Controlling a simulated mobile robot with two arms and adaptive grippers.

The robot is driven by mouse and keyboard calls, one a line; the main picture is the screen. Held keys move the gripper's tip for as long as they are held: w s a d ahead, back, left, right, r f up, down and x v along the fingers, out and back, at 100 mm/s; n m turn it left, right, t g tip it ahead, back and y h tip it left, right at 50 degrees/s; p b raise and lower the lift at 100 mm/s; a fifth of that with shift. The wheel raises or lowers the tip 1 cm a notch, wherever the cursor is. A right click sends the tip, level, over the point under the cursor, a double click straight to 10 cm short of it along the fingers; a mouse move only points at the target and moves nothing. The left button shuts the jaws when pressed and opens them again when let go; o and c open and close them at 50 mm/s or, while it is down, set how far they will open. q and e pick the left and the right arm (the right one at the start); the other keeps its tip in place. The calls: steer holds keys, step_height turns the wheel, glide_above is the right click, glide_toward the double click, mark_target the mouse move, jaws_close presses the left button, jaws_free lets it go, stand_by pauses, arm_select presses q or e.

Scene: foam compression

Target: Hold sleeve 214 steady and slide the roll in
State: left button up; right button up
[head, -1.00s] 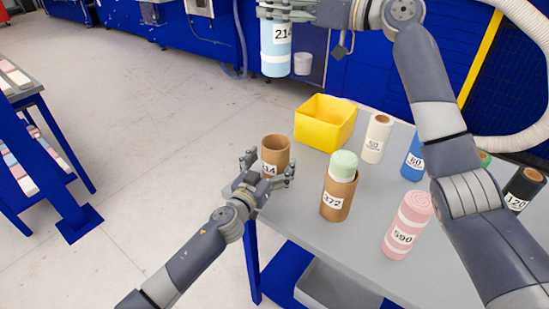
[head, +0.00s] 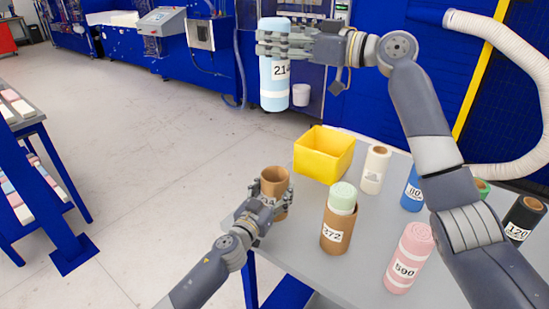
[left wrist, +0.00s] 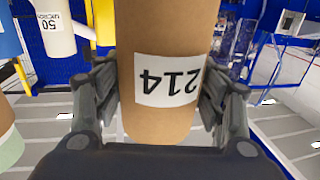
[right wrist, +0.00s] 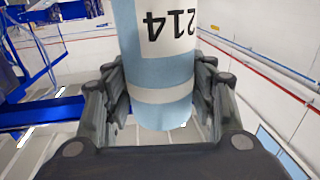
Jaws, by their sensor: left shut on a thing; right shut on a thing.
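The brown cardboard sleeve 214 (head: 274,180) stands upright at the table's left edge in the head view. My left gripper (head: 268,203) is shut around its lower part; the sleeve's label 214 (left wrist: 168,80) shows upside down in the left wrist view. The light blue roll 214 (head: 274,90) hangs upright high above the sleeve, apart from it. My right gripper (head: 285,42) is shut on the roll's upper part. In the right wrist view the roll (right wrist: 158,70) sits between both fingers. The sleeve's open top is visible and looks empty.
A yellow bin (head: 322,155) stands behind the sleeve. Sleeve 372 (head: 337,230) with a green roll (head: 343,197), a pink roll (head: 409,258), a cream roll (head: 374,170), a blue roll (head: 412,190) and a black roll (head: 523,220) stand to the right on the grey table (head: 375,290).

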mark_target(280, 106)
steer(key=a+f+m+t+h, duration=0.1)
steer(key=f, duration=0.3)
steer(key=w+a+f+m+t+h, duration=0.1)
steer(key=f+m+t, duration=0.1)
steer(key=f, duration=0.2)
steer(key=a+f+m+t+h, duration=0.1)
steer(key=f+t+h, duration=0.1)
steer(key=f, duration=0.1)
steer(key=shift+w+f+m, duration=0.2)
steer(key=shift+f+m, duration=0.1)
steer(key=shift+f, duration=0.1)
steer(key=shift+s+d+f+m+t+h, duration=0.15)
steer(key=shift+f+m+t+h, duration=0.15)
steer(key=shift+m+t+h, duration=0.15)
steer(key=shift+s+d+f+m+t+h, duration=0.1)
steer(key=shift+f+m+t+h, duration=0.2)
steer(key=shift+h, duration=0.25)
steer(key=shift+s+d+f+m+t+h, duration=0.15)
steer(key=shift+s+d+m+t+h, duration=0.2)
steer(key=shift+d+m+t+h, duration=0.35)
steer(key=shift+s+d+f+m+t+h, duration=0.15)
steer(key=shift+s+d+m+t+h, duration=0.2)
steer(key=shift+h, duration=0.65)
steer(key=shift+w+d+f, duration=0.1)
steer(key=shift+f, duration=1.95)
steer(key=shift+f, duration=0.15)
steer(key=shift+f, duration=0.25)
steer(key=shift+f, duration=0.15)
steer(key=shift+f, duration=1.15)
